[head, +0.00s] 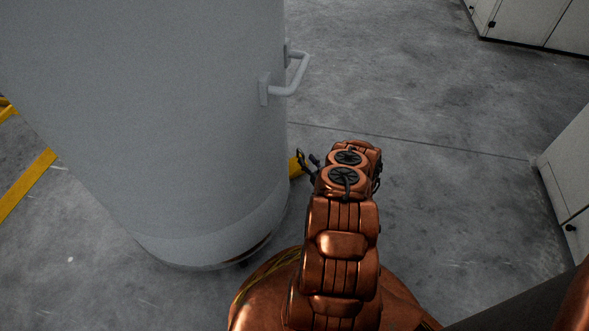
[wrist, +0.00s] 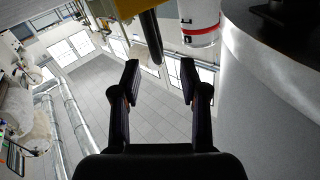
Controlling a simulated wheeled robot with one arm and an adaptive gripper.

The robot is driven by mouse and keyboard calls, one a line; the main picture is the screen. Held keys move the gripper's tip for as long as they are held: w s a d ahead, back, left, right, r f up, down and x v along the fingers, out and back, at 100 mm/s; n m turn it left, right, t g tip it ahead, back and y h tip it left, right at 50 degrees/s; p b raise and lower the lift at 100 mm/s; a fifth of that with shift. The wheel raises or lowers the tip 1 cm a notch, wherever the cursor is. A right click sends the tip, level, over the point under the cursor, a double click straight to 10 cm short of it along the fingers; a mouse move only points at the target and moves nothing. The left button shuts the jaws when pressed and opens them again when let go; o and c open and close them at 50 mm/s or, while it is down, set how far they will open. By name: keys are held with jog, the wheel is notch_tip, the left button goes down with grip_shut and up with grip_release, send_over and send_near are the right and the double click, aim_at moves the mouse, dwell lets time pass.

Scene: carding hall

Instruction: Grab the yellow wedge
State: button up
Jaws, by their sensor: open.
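My gripper (wrist: 159,78) is open in the wrist view, its two dark fingers apart with nothing between them. In the head view my copper arm reaches forward from the bottom, and its end is mostly hidden behind its own joints. A small yellow piece (head: 295,166) shows there, just left of the arm's end and beside the grey drum. It is mostly hidden, so I cannot tell whether it is the yellow wedge. In the wrist view a yellow part (wrist: 127,30) shows at the top, beyond the fingers; I cannot tell what it is.
A large grey drum (head: 160,110) with a side handle (head: 287,78) stands close on the left of my arm. Yellow bars (head: 27,184) lie at the far left. Pale cabinets (head: 530,22) stand at the upper right. The concrete floor between is clear.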

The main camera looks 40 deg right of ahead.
aim_at(303, 155)
jog(key=shift+b+x, duration=1.2)
jog(key=shift+x, duration=1)
jog(key=shift+s+d, duration=0.1)
jog(key=shift+d, duration=0.05)
grip_shut()
